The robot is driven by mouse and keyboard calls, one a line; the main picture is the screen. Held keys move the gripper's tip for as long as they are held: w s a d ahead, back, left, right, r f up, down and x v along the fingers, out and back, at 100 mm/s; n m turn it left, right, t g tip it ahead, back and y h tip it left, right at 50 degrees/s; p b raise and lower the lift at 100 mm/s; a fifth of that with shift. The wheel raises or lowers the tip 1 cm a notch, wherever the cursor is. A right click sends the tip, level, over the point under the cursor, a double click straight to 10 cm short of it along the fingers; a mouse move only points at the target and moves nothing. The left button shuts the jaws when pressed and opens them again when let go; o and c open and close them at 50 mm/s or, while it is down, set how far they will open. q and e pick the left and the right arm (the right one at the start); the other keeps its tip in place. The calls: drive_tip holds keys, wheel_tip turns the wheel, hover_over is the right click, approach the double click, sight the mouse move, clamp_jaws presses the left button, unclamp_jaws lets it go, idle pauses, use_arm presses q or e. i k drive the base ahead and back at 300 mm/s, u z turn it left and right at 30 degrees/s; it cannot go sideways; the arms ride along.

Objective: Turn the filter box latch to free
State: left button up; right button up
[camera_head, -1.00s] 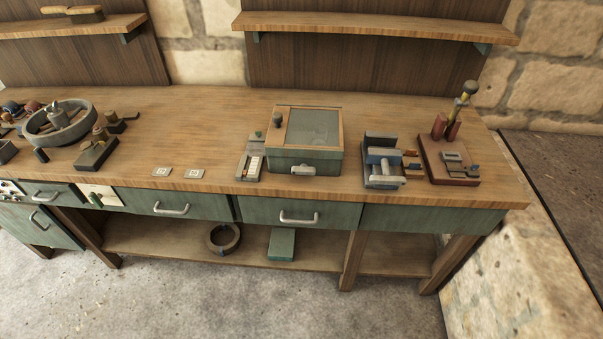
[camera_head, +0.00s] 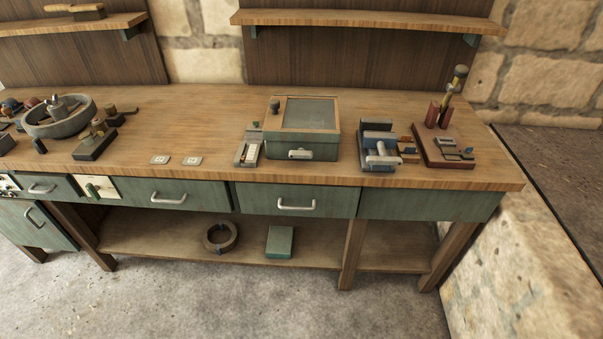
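A green box with a wood-framed pane on top (camera_head: 308,112) stands on the workbench, right of the middle. I take it to be the filter box. A pale fitting (camera_head: 300,154) sits on its front face, and a dark knob (camera_head: 275,104) stands at the left of its top. I cannot tell for certain which of these is the latch, or how it is turned. The lid looks closed. Neither of my grippers is in view.
A small device with a pale strip (camera_head: 249,148) stands left of the box. A grey-and-blue clamp-like device (camera_head: 378,146) and a red-based fixture (camera_head: 442,147) stand to its right.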

sight(300, 153)
drive_tip(key=u, duration=1.25)
drive_tip(key=i, duration=0.75)
drive_tip(key=z, duration=0.3)
